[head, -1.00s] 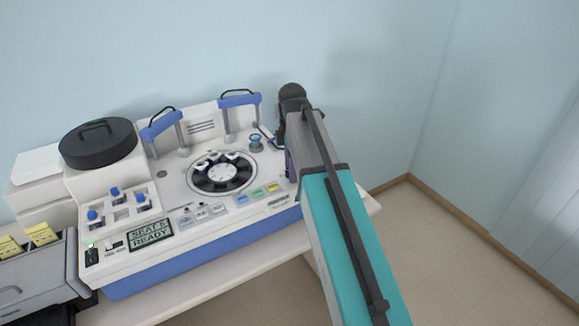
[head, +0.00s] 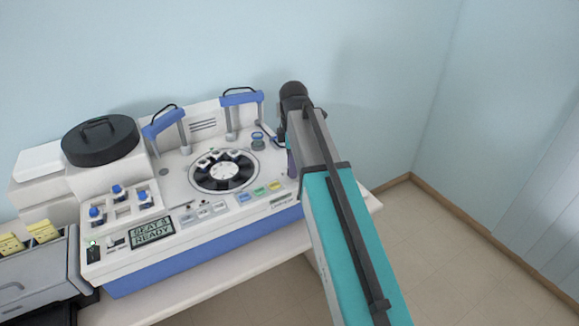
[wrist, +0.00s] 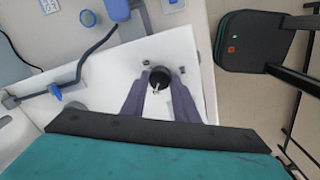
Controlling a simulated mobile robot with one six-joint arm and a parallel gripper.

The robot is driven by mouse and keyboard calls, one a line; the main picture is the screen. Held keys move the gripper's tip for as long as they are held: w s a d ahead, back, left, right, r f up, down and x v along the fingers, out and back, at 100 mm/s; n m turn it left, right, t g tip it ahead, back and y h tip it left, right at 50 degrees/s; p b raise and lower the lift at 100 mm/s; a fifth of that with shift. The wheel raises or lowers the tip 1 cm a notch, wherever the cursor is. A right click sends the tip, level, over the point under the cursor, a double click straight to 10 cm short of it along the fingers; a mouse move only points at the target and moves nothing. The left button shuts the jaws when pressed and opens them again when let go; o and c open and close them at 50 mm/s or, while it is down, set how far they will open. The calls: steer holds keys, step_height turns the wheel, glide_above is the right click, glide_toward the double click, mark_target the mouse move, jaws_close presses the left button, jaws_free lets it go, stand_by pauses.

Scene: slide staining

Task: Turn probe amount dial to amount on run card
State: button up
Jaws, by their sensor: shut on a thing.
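The probe amount dial (wrist: 160,76) is a round black knob with a pale pointer mark, on the white panel of the machine. In the wrist view my gripper (wrist: 158,88) has its two purple-grey fingers on either side of the dial and is shut on it. Small dark marks sit on the panel to both sides of the dial. In the head view the dial is hidden behind my arm, and only part of a purple finger of my gripper (head: 291,164) shows at the machine's right end. I cannot pick out the run card in either view.
The white and blue machine (head: 225,234) carries a round slide carousel (head: 223,171), a display (head: 152,230) and blue-handled arms. A grey box with yellow items stands at left. In the wrist view a dark padded seat (wrist: 250,42) stands beyond the machine's edge. Open floor lies at right.

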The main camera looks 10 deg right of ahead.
steer(key=m, duration=0.5)
steer(key=shift+s+d+f+b, duration=0.1)
steer(key=shift+s+f+b, duration=0.05)
steer(key=shift+b, duration=0.25)
steer(key=m, duration=0.5)
steer(key=shift+m+h, duration=0.3)
steer(key=o, duration=1.1)
steer(key=shift+c, duration=0.2)
steer(key=shift+r+b, duration=0.25)
steer(key=shift+b, duration=0.05)
